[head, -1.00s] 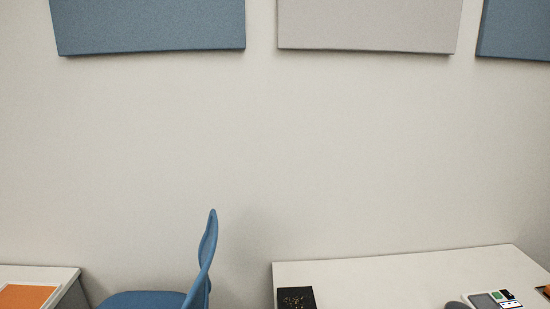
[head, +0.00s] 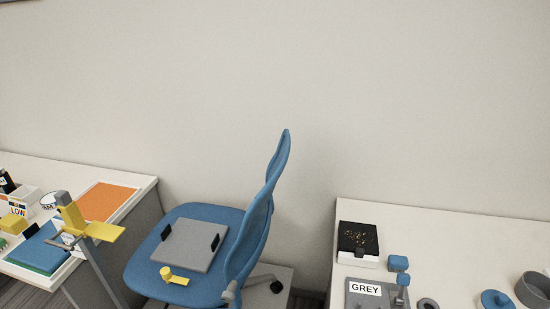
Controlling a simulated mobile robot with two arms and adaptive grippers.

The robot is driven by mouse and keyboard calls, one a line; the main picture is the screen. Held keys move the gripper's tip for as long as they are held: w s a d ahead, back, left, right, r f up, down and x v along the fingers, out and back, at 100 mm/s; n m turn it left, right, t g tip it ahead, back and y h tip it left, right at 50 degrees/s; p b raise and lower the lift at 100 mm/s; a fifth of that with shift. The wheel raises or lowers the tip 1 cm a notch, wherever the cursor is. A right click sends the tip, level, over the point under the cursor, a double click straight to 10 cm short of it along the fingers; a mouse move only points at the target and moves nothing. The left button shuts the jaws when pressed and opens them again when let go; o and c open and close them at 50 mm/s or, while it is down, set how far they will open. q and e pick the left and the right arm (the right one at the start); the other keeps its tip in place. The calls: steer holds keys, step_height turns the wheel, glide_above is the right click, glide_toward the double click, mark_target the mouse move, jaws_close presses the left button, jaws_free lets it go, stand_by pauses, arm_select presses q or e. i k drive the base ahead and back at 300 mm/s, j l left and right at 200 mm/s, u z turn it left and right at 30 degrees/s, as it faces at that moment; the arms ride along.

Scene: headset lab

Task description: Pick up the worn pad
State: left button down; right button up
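Neither of my grippers shows in the head view. A dark grey ring-shaped pad (head: 427,303) lies on the right desk at the bottom edge, partly cut off. I cannot tell whether it is worn. Beside it are a grey tray (head: 361,301) with a "GREY" label and small blue and grey parts. A blue round piece (head: 495,300) and a dark grey round cup (head: 535,289) are farther right.
A blue chair (head: 262,230) stands between the desks, with a grey board (head: 190,244) and a yellow piece (head: 172,277) on its seat. A yellow-and-grey stand (head: 72,216) is by the left desk (head: 135,178). A black box (head: 358,238) is on the right desk.

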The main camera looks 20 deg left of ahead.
mark_target(192, 245)
steer(key=k+j+z, duration=0.35)
steer(key=j, duration=0.15)
steer(key=k+j+z, duration=0.7)
steer(key=k, duration=0.2)
steer(key=l, duration=0.1)
